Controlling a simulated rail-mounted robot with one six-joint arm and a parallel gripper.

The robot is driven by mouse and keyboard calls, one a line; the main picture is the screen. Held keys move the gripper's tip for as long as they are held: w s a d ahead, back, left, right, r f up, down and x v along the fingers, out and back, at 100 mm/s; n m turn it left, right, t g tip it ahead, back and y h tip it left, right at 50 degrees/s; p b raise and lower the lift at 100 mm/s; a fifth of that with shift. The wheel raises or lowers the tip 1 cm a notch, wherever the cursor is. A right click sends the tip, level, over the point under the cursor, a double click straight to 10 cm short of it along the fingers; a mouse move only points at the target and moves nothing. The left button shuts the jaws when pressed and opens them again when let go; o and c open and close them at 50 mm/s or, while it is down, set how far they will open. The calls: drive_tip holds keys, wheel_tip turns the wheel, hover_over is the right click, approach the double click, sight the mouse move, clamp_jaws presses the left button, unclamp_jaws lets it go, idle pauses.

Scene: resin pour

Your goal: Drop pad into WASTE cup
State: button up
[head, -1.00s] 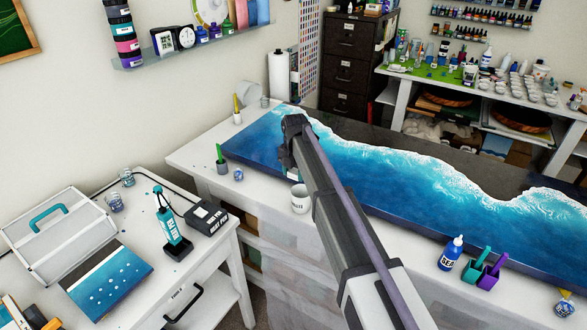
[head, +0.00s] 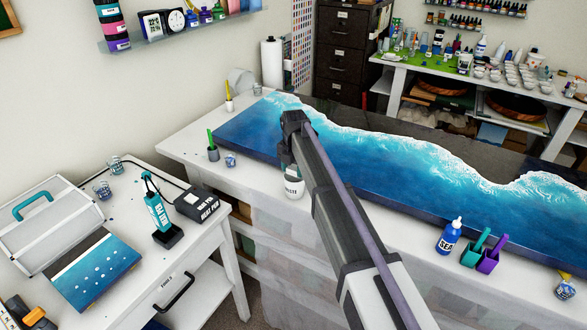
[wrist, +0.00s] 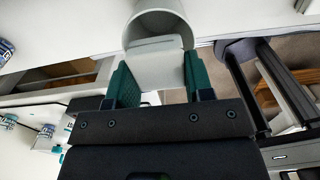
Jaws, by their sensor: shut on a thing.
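The white WASTE cup (head: 293,189) stands on the front edge of the white workbench. Its open mouth and wall also show in the wrist view (wrist: 160,18). My gripper (head: 289,160) is directly over the cup, pointing down. In the wrist view my gripper (wrist: 154,70) has its green fingers shut on the pale pad (wrist: 154,58). The pad's far end is at the cup's mouth and overlaps the opening in that view. I cannot tell how deep it reaches. In the head view the pad is mostly hidden by the gripper and cup.
A blue and white wave resin panel (head: 400,165) lies behind my arm. A blue SEA bottle (head: 449,237) and teal and purple holders (head: 480,255) stand to the right.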

drive_tip(key=o, duration=1.1)
drive_tip(key=shift+r, duration=0.1)
wheel_tip(320, 180, up, 11)
drive_tip(key=p, duration=1.1)
drive_tip(key=shift+f, duration=0.2)
